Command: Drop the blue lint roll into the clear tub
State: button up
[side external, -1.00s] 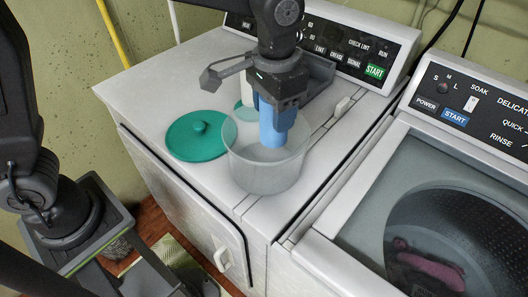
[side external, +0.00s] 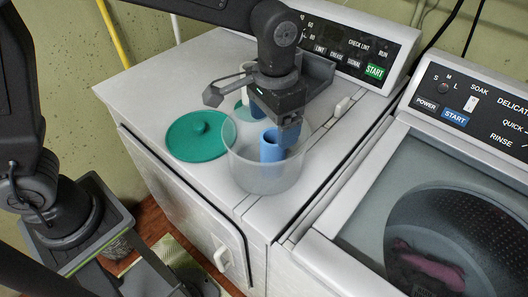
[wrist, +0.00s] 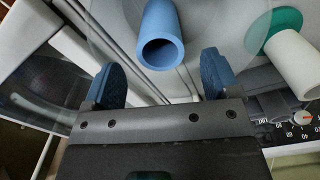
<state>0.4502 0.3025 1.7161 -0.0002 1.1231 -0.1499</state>
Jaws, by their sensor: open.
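The blue lint roll (side external: 271,150) is a hollow tube inside the clear tub (side external: 262,183). It looks roughly upright, seen through the tub wall. In the wrist view the roll (wrist: 161,35) shows its open end just beyond the fingertips, with the tub (wrist: 215,22) around it. My gripper (side external: 274,122) is above and partly within the tub's mouth. Its two blue-padded fingers (wrist: 162,80) are spread apart with nothing held between them. One finger hides part of the roll's right side in the side view.
A teal lid (side external: 199,137) lies left of the tub on the white dryer top (side external: 150,88). A white cylinder (wrist: 296,65) with a teal base stands behind the tub. The dryer control panel (side external: 345,45) rises at the back. A washer (side external: 400,160) stands to the right.

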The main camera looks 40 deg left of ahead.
notch_tip(320, 180, up, 14)
dwell(0.6)
jog(key=shift+f, duration=0.1)
jog(key=s+a+n+t, duration=0.25)
jog(key=s+a, duration=0.55)
jog(key=a, duration=0.4)
jog(key=s+a+f+t, duration=0.3)
jog(key=s+a+f, duration=0.3)
jog(key=s+f, duration=0.1)
jog(key=shift+s+f+n, duration=0.35)
jog(key=shift+f+n, duration=0.05)
jog(key=shift+n, duration=0.05)
